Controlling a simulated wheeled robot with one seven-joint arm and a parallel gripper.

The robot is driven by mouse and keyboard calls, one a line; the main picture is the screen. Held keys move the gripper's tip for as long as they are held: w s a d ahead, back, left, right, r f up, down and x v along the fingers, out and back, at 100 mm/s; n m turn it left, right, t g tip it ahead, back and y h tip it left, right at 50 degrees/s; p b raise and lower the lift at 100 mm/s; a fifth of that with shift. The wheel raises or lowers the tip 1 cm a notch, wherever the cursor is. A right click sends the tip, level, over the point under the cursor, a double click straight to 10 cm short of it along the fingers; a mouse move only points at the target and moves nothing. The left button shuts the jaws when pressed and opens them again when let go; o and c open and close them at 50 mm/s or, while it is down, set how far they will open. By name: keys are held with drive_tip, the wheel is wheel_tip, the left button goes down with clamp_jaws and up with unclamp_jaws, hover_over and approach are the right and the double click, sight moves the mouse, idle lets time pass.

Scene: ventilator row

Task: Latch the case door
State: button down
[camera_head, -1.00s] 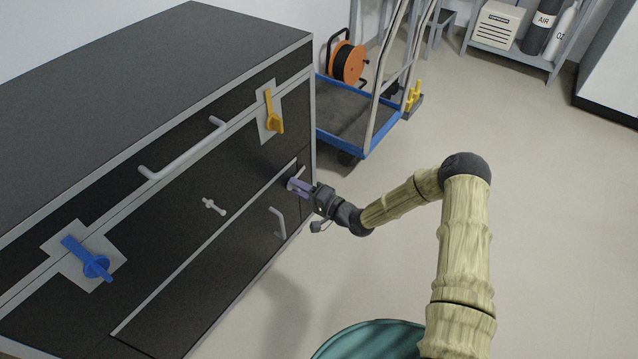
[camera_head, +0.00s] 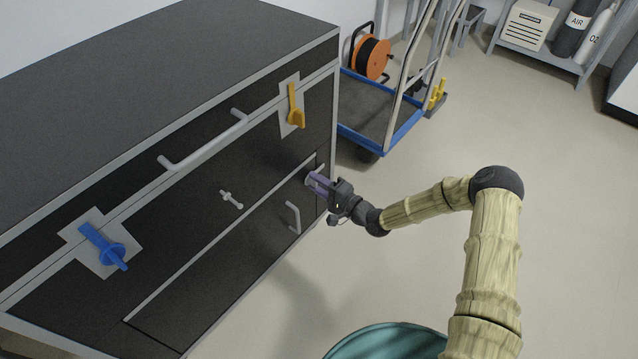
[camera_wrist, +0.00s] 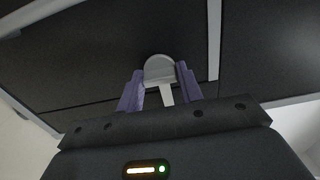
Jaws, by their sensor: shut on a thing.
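The case (camera_head: 240,215) is a dark cabinet with grey edges, at the left of the head view. Its front carries a blue turn latch (camera_head: 105,247) on a pale plate at the left and a yellow turn latch (camera_head: 295,106) at the right. The blue one is tilted; the yellow one points nearly straight down. My gripper (camera_head: 318,183) is at the lower right of the front. Its purple fingers are shut on a small grey tab, which shows between them in the wrist view (camera_wrist: 160,70). The fingers partly hide this tab in the head view.
A long grey bar handle (camera_head: 205,140) and a small pale T-handle (camera_head: 231,199) stick out of the front. A blue trolley (camera_head: 380,115) stands behind the right corner. Floor at the right is open.

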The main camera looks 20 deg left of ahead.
drive_tip(key=c, duration=0.9)
unclamp_jaws()
drive_tip(key=shift+d, duration=0.1)
drive_tip(key=p+v, duration=0.5)
drive_tip(key=v, duration=1.2)
drive_tip(key=shift+d, duration=0.1)
